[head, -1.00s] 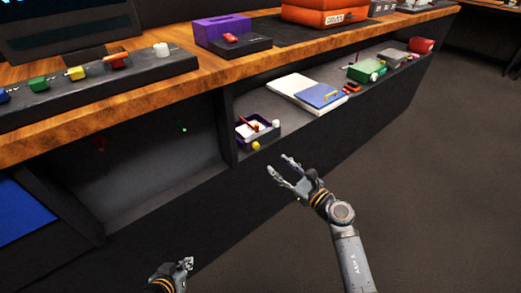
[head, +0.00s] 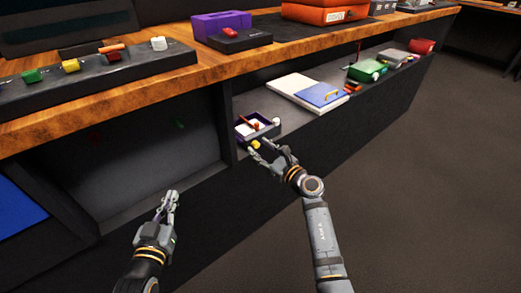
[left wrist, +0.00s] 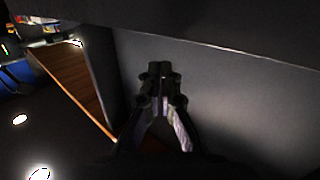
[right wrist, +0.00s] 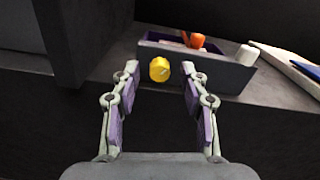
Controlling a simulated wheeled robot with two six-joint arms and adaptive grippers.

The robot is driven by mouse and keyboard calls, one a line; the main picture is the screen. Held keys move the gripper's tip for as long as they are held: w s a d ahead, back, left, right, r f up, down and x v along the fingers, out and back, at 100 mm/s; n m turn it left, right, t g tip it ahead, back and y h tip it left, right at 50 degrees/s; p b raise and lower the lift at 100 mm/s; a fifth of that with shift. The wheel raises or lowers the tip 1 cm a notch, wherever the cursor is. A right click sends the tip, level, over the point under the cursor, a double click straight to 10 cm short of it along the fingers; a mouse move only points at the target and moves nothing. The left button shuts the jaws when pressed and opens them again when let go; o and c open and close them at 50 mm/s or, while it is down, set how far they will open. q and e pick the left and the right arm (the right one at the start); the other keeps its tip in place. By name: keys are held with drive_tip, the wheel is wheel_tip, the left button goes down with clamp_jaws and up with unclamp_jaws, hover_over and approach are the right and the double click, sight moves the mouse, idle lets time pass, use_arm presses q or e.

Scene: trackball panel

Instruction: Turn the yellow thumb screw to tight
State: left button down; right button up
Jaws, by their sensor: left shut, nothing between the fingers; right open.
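The yellow thumb screw (right wrist: 160,69) sits on the front face of a small dark box (right wrist: 215,72) on the lower shelf. In the head view the screw (head: 256,144) shows just beyond my right fingertips. My right gripper (right wrist: 156,75) is open, with one finger on each side of the screw in the right wrist view. I cannot tell whether either finger touches it. My left gripper (head: 171,196) is shut and empty, low in front of the cabinet. It also shows shut in the left wrist view (left wrist: 160,72).
A wooden worktop (head: 150,97) overhangs the shelf.

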drive_tip(key=shift+w+a, duration=0.15)
use_arm(q)
drive_tip(key=shift+w+r+t, duration=0.1)
drive_tip(key=shift+r+t, duration=0.2)
drive_tip(key=shift+r, duration=0.35)
use_arm(e)
drive_tip(key=shift+c, duration=0.2)
clamp_jaws()
use_arm(q)
drive_tip(key=shift+f, duration=0.1)
